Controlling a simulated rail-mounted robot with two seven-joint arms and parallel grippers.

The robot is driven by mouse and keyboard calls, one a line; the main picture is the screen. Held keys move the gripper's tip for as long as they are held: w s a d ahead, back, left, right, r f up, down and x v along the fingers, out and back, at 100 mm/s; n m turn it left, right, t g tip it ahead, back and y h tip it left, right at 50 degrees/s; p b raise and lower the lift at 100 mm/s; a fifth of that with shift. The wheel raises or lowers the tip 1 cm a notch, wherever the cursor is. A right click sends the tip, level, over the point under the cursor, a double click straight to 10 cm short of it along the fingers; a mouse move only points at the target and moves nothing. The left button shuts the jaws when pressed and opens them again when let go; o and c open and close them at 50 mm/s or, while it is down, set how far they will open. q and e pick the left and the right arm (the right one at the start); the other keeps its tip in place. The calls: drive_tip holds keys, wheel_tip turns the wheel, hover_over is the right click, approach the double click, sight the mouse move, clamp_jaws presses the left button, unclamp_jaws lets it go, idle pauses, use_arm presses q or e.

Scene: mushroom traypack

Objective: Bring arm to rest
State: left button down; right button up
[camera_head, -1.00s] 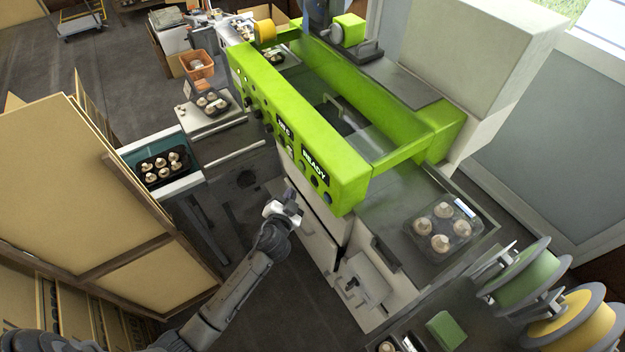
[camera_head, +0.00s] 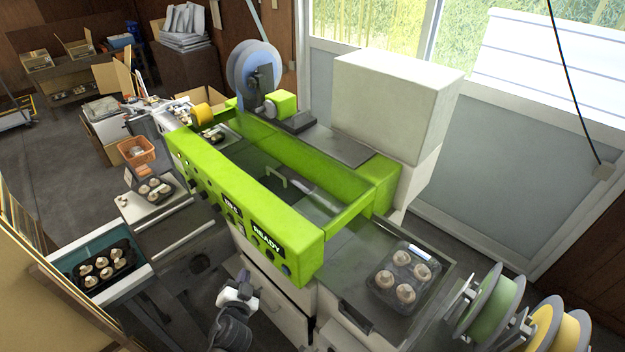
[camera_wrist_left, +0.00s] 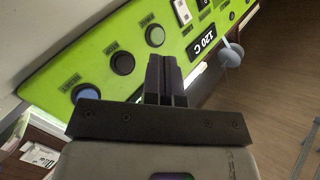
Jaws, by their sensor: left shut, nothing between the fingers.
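My left gripper (camera_head: 240,286) is low in the middle of the head view, in front of the green wrapping machine (camera_head: 240,210). It holds nothing. In the left wrist view its two dark fingers (camera_wrist_left: 168,75) are together, with the machine's green button panel (camera_wrist_left: 120,50) behind them. A gap to the panel cannot be judged exactly. My right gripper is in neither view.
A tray of mushrooms (camera_head: 374,278) sits on the machine's right-hand plate. Another black tray of mushrooms (camera_head: 82,282) is at the left in a teal-lined bin. Green and yellow reels (camera_head: 493,310) stand at the lower right. Dark floor (camera_head: 70,150) is open at the upper left.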

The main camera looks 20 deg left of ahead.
use_arm(q)
wheel_tip(320, 180, down, 2)
drive_tip(key=s+a+n+g+y, duration=0.2)
drive_tip(key=s+a+g, duration=0.1)
drive_tip(key=g, duration=0.1)
drive_tip(key=s+d+r+g+h, duration=0.2)
drive_tip(key=s+d+g+h, duration=0.15)
drive_tip(key=s+d, duration=0.4)
drive_tip(key=s+d+r+g+h, duration=0.2)
drive_tip(key=s+d+h, duration=0.2)
drive_tip(key=s+d, duration=0.3)
drive_tip(key=s+d+f+m+g, duration=0.15)
drive_tip(key=s+f, duration=0.25)
drive_tip(key=s, duration=0.9)
wheel_tip(320, 180, up, 28)
drive_tip(key=p, duration=2.8)
drive_tip(key=shift+a+g+h, duration=0.2)
drive_tip(key=shift+g+h, duration=0.1)
drive_tip(key=shift+h, duration=0.15)
